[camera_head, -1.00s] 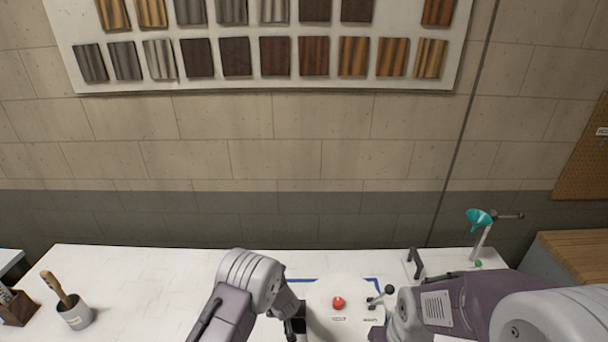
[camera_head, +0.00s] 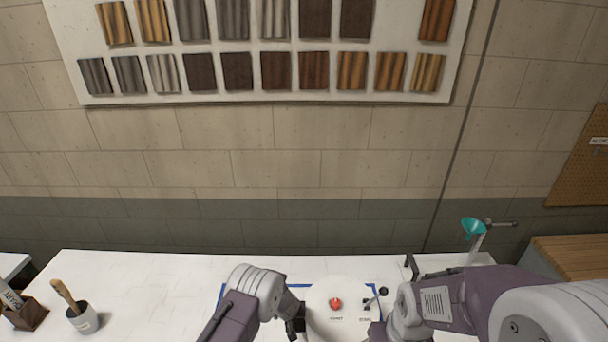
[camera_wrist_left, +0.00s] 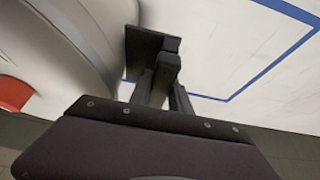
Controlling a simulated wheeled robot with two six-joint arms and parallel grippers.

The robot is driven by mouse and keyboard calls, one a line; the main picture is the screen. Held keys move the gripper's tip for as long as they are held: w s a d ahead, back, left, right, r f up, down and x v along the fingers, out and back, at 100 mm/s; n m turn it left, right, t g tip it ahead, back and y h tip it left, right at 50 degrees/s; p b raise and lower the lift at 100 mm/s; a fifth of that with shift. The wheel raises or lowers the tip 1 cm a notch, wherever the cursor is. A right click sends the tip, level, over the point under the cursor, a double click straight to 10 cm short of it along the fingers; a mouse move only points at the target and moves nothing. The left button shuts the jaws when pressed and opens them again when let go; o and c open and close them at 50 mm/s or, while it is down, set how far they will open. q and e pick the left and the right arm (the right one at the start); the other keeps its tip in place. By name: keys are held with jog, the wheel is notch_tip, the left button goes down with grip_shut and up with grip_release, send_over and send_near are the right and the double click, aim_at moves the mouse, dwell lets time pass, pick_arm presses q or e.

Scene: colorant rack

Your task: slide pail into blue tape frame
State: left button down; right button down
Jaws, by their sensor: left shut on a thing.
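Blue tape (camera_head: 330,285) marks a frame on the white table; one of its corners shows in the wrist view (camera_wrist_left: 230,99). A round white body with a red knob (camera_head: 335,303) and a black-balled lever (camera_head: 383,291) stands over its right part. Its curved side (camera_wrist_left: 60,45) fills the left of the wrist view. No separate pail is clearly distinguishable. My left gripper (camera_head: 298,325) is at the round body's left edge; its dark fingers (camera_wrist_left: 155,60) are shut, but what lies between them is hidden. My right arm comes in from the right; its gripper is not visible.
A brush pot (camera_head: 84,318) and a small brown box (camera_head: 25,312) stand at the table's left. A black bracket (camera_head: 411,266) and a stand with a teal funnel (camera_head: 473,227) are at the back right.

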pick_arm(q)
jog(key=shift+w, duration=0.1)
pick_arm(e)
jog(key=shift+r, duration=0.3)
pick_arm(q)
jog(key=c, duration=1.1)
grip_release()
pick_arm(e)
jog(key=shift+f, duration=0.1)
